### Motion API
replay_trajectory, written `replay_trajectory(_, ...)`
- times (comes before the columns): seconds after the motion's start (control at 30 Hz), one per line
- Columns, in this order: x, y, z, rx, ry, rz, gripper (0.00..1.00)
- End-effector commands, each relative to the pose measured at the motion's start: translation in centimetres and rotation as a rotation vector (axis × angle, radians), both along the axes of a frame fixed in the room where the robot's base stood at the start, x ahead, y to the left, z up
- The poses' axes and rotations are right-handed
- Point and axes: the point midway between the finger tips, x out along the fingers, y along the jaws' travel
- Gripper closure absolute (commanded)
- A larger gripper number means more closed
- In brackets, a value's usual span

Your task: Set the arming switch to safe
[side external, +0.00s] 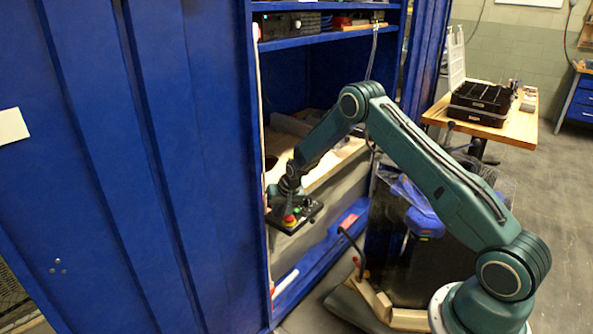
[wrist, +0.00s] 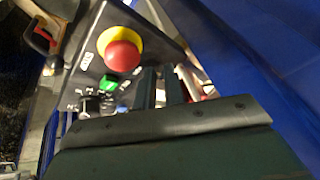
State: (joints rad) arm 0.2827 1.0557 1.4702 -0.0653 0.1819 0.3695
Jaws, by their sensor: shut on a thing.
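A black control box (side external: 308,211) juts out at the cabinet opening, and its face fills the upper middle of the wrist view (wrist: 148,41). It carries a red emergency stop button (wrist: 122,56) on a yellow ring, a green button (wrist: 113,84) and a black rotary knob (wrist: 90,104) with small white labels around it. My gripper (wrist: 160,76) has its two dark fingers at the panel, right of the green button. It is shut on what seems to be the arming switch, mostly hidden between the fingers. The switch's setting cannot be read.
The blue cabinet wall (side external: 150,150) stands close left of the box. A shelf (side external: 325,38) with equipment is above. A wooden table (side external: 520,118) with a black case is farther back.

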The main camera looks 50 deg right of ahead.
Motion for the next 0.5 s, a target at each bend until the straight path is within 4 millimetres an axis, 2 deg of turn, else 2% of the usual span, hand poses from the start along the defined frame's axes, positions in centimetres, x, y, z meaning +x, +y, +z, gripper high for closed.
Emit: replay_trajectory(0.5, 0.50, 0.00, 0.13, 0.001, 0.112, 0.000, 1.00)
